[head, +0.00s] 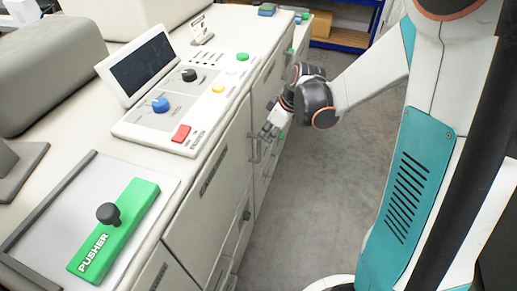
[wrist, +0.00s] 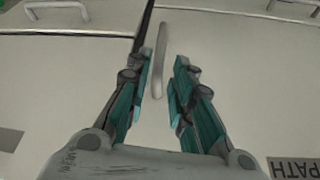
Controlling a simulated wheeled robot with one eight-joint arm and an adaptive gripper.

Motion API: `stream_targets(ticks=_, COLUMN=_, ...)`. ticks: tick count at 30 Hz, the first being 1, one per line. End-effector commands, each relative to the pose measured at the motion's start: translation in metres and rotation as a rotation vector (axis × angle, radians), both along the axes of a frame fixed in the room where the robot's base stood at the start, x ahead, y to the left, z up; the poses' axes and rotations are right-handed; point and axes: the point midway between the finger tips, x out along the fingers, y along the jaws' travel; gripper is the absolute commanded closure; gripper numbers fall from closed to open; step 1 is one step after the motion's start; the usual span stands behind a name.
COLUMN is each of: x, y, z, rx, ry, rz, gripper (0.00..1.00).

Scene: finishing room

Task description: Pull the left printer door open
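The printer's front (head: 208,200) has pale door panels parted by a dark seam. A slim upright bar handle (wrist: 159,60) stands just right of that seam in the wrist view, on the panel (wrist: 225,55) there. I cannot tell from the frames whether this panel is the left door; it looks shut. My gripper (wrist: 157,85) is open, its teal fingers either side of the handle's lower end, with a visible gap to each. In the head view my gripper (head: 268,133) is close against the printer front; its fingertips are small there.
The printer top carries a control panel (head: 188,105) with knobs and buttons, and a green PUSHER bar (head: 115,230). Horizontal handles (wrist: 57,8) show at the wrist view's top. Grey floor (head: 310,190) is free beside the printer. A blue shelf (head: 345,38) stands at the back.

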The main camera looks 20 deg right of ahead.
Motion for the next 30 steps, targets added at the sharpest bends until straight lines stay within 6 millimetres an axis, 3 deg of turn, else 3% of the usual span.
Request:
stream_targets(ticks=3, x=0.007, y=0.007, z=-0.027, rx=-0.001, ry=-0.001, rz=0.002, gripper=0.79)
stream_targets(ticks=12, x=0.021, y=0.020, z=-0.071, rx=0.000, ry=0.000, rz=0.001, gripper=0.79)
stream_targets(ticks=18, x=0.025, y=0.023, z=-0.083, rx=0.000, ry=-0.001, rz=0.000, gripper=0.79)
stream_targets(ticks=27, x=0.026, y=0.024, z=-0.084, rx=0.000, ry=0.000, rz=0.000, gripper=0.79)
stream_targets(ticks=30, x=0.026, y=0.024, z=-0.083, rx=0.000, ry=0.000, rz=0.000, gripper=0.99)
